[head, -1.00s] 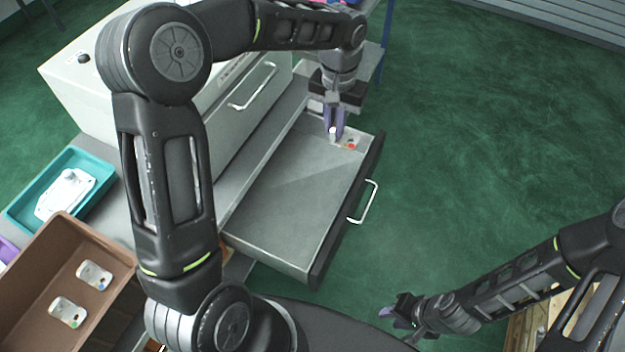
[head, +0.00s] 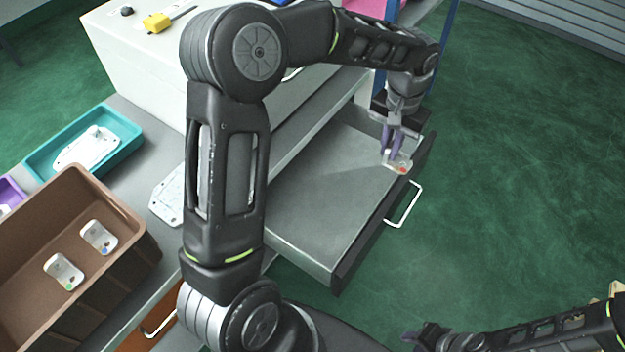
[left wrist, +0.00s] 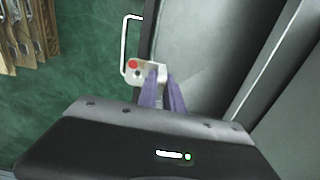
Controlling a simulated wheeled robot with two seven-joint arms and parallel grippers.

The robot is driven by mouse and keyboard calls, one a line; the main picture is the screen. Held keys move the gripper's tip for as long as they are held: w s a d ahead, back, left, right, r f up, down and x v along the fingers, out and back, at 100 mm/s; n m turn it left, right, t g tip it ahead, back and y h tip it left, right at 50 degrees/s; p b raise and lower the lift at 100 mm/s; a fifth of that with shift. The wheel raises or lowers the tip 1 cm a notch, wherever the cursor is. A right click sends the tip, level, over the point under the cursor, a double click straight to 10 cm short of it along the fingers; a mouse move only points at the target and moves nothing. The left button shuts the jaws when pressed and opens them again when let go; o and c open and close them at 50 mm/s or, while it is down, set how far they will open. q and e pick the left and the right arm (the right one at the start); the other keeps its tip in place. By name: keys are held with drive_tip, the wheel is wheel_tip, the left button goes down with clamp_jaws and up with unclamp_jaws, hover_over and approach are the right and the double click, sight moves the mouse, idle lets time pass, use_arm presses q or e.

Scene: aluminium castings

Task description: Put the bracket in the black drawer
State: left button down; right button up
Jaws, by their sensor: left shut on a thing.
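The bracket (head: 401,164) is a small pale casting with a red dot. My left gripper (head: 388,156) is shut on it, at the far right part of the open black-fronted drawer (head: 320,200). In the left wrist view the bracket (left wrist: 143,70) sits at the purple fingertips (left wrist: 160,82), near the drawer's front edge and its handle. I cannot tell whether it touches the drawer floor. The visible drawer floor is otherwise bare. My right gripper (head: 415,337) is low in the head view, away from the drawer; its fingers are too small to read.
A brown bin (head: 125,262) holds two similar castings with coloured dots. A teal tray (head: 130,122) holds a white casting. A flat pale plate (head: 165,197) lies on the bench beside my left arm. A yellow object (head: 157,22) sits on the white cabinet (head: 125,55).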

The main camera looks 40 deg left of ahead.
use_arm(q)
drive_tip(key=s+a+f+m+b, duration=0.4)
drive_tip(key=a+f+b, duration=0.2)
drive_tip(key=a+b, duration=0.1)
drive_tip(key=s+a+f+m+b, duration=0.4)
drive_tip(key=a+f+b, duration=0.1)
drive_tip(key=a+b, duration=0.2)
drive_tip(key=shift+s+a+f+m+b, duration=0.3)
drive_tip(key=shift+f+m+b, duration=0.1)
drive_tip(key=shift+b, duration=0.1)
drive_tip(key=shift+f, duration=0.1)
drive_tip(key=shift+f+b, duration=0.4)
drive_tip(key=shift+f, duration=2.05)
wheel_tip(320, 180, down, 5)
drive_tip(key=shift+f+b, duration=0.1)
drive_tip(key=shift+b, duration=0.35)
